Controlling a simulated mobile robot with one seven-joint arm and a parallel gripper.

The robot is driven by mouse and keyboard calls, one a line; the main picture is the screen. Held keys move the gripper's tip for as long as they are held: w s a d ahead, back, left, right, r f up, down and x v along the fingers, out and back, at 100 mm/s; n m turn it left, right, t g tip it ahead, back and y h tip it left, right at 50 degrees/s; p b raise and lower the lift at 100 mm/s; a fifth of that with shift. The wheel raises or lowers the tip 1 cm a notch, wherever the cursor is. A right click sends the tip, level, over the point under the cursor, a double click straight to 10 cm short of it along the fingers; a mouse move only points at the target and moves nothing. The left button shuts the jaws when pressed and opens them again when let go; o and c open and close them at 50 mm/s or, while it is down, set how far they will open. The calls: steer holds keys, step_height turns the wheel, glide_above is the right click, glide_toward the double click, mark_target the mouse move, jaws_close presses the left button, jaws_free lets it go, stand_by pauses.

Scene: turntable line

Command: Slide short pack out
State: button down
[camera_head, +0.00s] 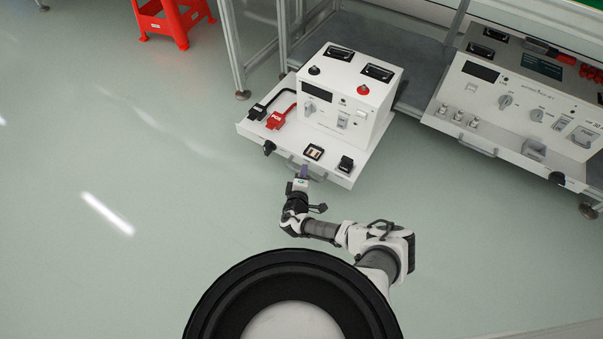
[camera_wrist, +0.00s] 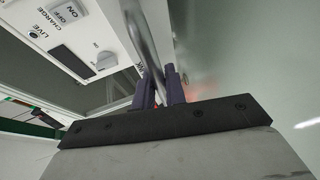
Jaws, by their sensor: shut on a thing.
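A white unit (camera_head: 345,95) with black recessed handles, knobs and a switch stands on a white tray (camera_head: 255,132) jutting from the grey shelf. The tray's curved metal handle (camera_head: 318,177) is at its front edge; it also shows in the wrist view as a metal bar (camera_wrist: 143,42). My gripper (camera_head: 303,173) is at this handle. In the wrist view, my gripper's purple fingers (camera_wrist: 161,88) are shut around the bar. The unit's front panel (camera_wrist: 75,40), with CHARGE, LIVE and ON/OFF labels, is beside the bar. No "short pack" label is readable.
Black (camera_head: 257,112) and red (camera_head: 275,120) plugs lie on the tray's left part. A second white unit (camera_head: 520,95) with its own handle is at right. A red stool (camera_head: 172,20) stands far left. Shelf posts (camera_head: 233,50) are near the tray's left; the floor is clear.

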steer(key=shift+a, duration=0.2)
steer(key=c, duration=1.5)
jaws_free()
steer(key=shift+d, duration=0.1)
steer(key=shift+o, duration=0.2)
steer(key=p+v, duration=0.5)
steer(key=v, duration=0.2)
steer(key=shift+s, duration=0.2)
